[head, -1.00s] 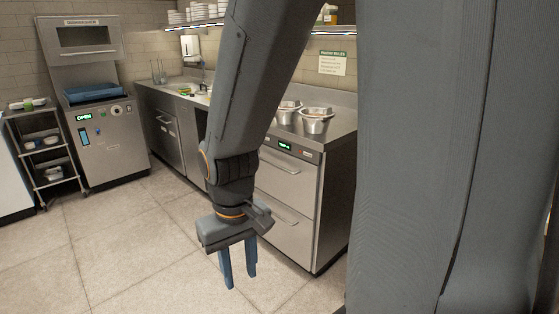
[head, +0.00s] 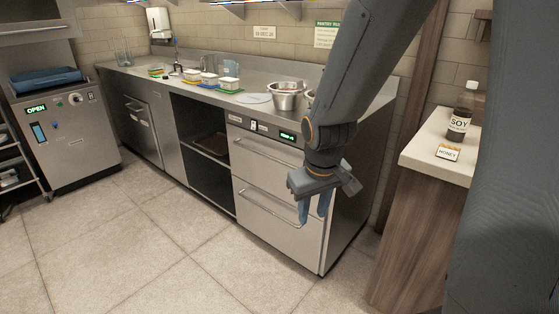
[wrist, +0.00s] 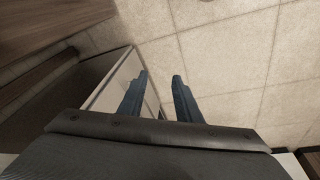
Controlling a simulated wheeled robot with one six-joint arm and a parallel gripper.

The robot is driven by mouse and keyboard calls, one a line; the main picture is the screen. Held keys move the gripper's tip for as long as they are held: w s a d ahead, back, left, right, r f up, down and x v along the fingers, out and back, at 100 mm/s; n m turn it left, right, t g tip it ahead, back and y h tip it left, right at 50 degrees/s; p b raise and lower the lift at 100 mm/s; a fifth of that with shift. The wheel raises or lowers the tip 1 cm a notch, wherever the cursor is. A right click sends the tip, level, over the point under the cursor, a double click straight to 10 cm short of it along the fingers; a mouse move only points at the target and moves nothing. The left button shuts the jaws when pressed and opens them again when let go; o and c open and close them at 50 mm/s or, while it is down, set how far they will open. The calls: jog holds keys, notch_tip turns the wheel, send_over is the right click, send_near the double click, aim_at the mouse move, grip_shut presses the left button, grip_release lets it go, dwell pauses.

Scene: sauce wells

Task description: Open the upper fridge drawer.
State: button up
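The fridge unit is a steel cabinet under the counter with a small green display (head: 287,136) at its top. Its upper drawer (head: 262,168) is closed, flush with the front, and its right part is hidden behind my gripper. The lower drawer (head: 268,222), with a long bar handle, is also closed. My gripper (head: 313,212) points down in front of the right side of the unit in the head view, its fingertips at about lower-drawer height. In the wrist view its two blue fingers (wrist: 160,78) are apart with nothing between them, above the floor.
A counter with a soy bottle (head: 462,112) and a honey label (head: 448,152) stands at the right. Metal pans (head: 287,97) sit above the fridge. An open shelf bay (head: 203,150) is left of it. The floor (head: 150,245) in front is clear.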

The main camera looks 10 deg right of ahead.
jog(key=w+d+f+n+t+b, duration=0.2)
jog(key=w+f+n+t+b, duration=0.15)
jog(key=w, duration=0.95)
jog(key=w+d+f+n+t+b, duration=0.1)
jog(key=w+f+n+t+b, duration=0.3)
jog(key=w, duration=1)
jog(key=n+t+y+b, duration=0.4)
jog(key=n+y+b, duration=0.1)
jog(key=b, duration=0.3)
send_near(271, 159)
jog(key=x, duration=0.3)
jog(key=shift+f, duration=0.3)
jog(key=shift+w+a+n+t, duration=0.15)
jog(key=shift+w+n+t, duration=0.2)
jog(key=shift+w, duration=0.2)
jog(key=b+x, duration=0.1)
jog(key=x, duration=0.6)
jog(key=shift+w+a, duration=0.1)
jog(key=shift+w, duration=0.1)
jog(key=shift+c, duration=0.3)
grip_shut()
